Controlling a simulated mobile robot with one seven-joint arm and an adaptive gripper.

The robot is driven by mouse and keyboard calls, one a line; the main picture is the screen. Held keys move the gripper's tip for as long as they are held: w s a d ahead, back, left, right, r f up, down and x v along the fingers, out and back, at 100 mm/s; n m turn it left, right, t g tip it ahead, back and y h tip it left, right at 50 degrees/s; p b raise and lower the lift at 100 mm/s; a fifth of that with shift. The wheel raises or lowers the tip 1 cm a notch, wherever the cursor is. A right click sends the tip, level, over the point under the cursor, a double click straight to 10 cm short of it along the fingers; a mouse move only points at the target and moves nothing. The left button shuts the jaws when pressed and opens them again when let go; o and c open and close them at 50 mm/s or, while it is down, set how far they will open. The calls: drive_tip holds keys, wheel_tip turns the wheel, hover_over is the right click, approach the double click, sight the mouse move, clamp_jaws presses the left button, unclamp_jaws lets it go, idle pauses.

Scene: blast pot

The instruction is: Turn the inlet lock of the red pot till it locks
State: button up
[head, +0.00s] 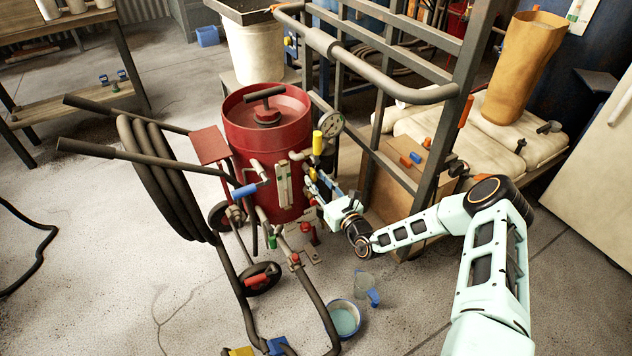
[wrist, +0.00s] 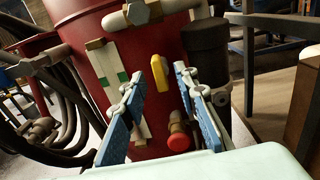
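The red pot (head: 262,150) stands upright, with a dark T-handle (head: 265,95) on its lid. It fills the back of the wrist view (wrist: 85,15). My gripper (head: 316,186) is at the pot's right front side, among its fittings. In the wrist view my gripper (wrist: 160,80) is open, with a blue-padded finger on each side. A yellow lever (wrist: 158,72) shows between the fingertips, and a red knob (wrist: 180,141) shows lower between the fingers. Neither is visibly gripped. I cannot tell which fitting is the inlet lock, or whether a finger touches any fitting.
A pressure gauge (head: 330,124) and a yellow-capped fitting (head: 318,143) sit above my gripper. A metal rack (head: 390,110) and a cardboard box (head: 390,190) stand close on the right.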

drive_tip(key=shift+w+a, duration=0.35)
drive_tip(key=shift+w, duration=0.15)
clamp_jaws()
